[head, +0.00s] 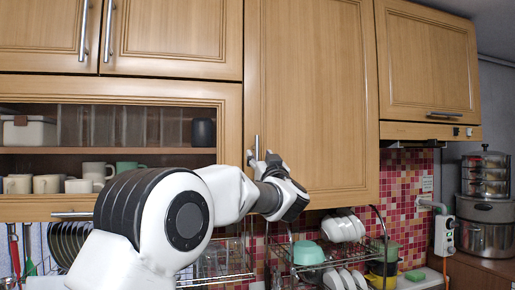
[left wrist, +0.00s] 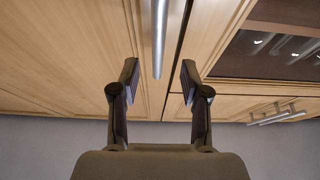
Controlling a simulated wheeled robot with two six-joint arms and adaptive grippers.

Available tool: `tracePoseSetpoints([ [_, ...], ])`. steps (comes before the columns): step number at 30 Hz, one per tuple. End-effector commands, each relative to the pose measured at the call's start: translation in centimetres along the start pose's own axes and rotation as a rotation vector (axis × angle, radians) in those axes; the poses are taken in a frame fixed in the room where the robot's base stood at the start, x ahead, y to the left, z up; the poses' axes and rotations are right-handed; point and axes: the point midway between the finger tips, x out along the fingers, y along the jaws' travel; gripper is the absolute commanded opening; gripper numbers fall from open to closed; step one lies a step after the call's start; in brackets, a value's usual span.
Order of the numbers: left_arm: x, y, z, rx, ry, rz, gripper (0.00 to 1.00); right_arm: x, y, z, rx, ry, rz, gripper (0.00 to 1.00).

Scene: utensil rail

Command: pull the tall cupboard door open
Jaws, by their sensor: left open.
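The tall cupboard door (head: 318,90) is light wood and looks closed, in the middle of the head view. Its slim vertical metal handle (head: 256,145) is near the door's lower left edge. My left gripper (head: 262,160) is open at the lower part of this handle. In the left wrist view the handle (left wrist: 159,35) comes down from the top, and its end lies between the two open fingertips of the gripper (left wrist: 159,80). The fingers look apart from it on both sides. How deep the handle sits between them is hard to tell. My right gripper is not in view.
An open shelf with cups (head: 96,172) is left of the door. Below hangs a dish rack (head: 300,262) with bowls and plates. Another cupboard (head: 428,60) is at the right, above stacked steel pots (head: 485,238). My left arm covers the lower left.

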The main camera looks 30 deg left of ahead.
Motion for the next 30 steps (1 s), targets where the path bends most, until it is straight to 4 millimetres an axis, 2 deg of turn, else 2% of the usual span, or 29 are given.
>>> tracePoseSetpoints([
  [1, 1.1, 0.0, -0.1, 0.001, -0.004, -0.001, 0.46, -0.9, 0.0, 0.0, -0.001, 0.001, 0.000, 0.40],
  [4, 2.1, 0.0, 0.1, 0.001, -0.003, 0.001, 0.46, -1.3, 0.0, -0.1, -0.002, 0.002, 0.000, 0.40],
  [12, 2.3, 0.0, 0.3, 0.002, -0.003, 0.002, 0.46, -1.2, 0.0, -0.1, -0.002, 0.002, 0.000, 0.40],
  [16, 2.3, 0.0, 0.3, 0.001, -0.003, 0.002, 0.00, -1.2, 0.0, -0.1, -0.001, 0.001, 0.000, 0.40],
  [30, 1.6, 0.0, 0.2, 0.013, -0.007, -0.025, 0.00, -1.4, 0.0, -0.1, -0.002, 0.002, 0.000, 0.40],
])
